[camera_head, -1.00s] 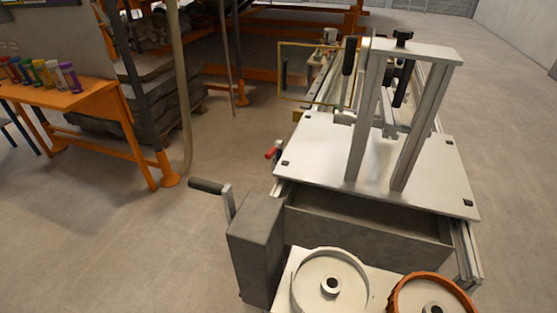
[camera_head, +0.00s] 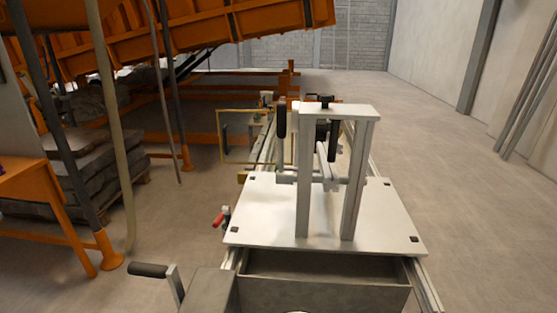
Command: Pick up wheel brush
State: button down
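I cannot make out a wheel brush in this view. My gripper is not in view. A sand-bed machine with a pale flat plate (camera_head: 265,215) stands in front of me, with an upright metal frame (camera_head: 302,195) on top. Black handles (camera_head: 281,121) sit by the frame. An open grey trough (camera_head: 325,295) lies below the plate's near edge. A crank with a black grip (camera_head: 148,270) sticks out at the lower left. A small red-handled part (camera_head: 218,219) is at the plate's left side.
An orange table (camera_head: 35,190) is cut off at the left edge. A large orange tilted structure (camera_head: 190,30) hangs over the back left. The floor (camera_head: 470,200) to the right is clear.

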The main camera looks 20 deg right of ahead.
aim_at(227, 218)
jog(key=j+z, duration=0.35)
jog(key=j, duration=1.3)
jog(key=i+j+z, duration=0.15)
jog(key=j, duration=0.2)
jog(key=i+j+z, duration=0.1)
jog(key=j, duration=0.3)
jog(key=i+j+z, duration=0.15)
jog(key=j, duration=0.25)
jog(key=i+j+z, duration=0.1)
jog(key=i, duration=0.25)
jog(key=i+j+z, duration=0.15)
jog(key=i+j, duration=0.1)
jog(key=i, duration=0.1)
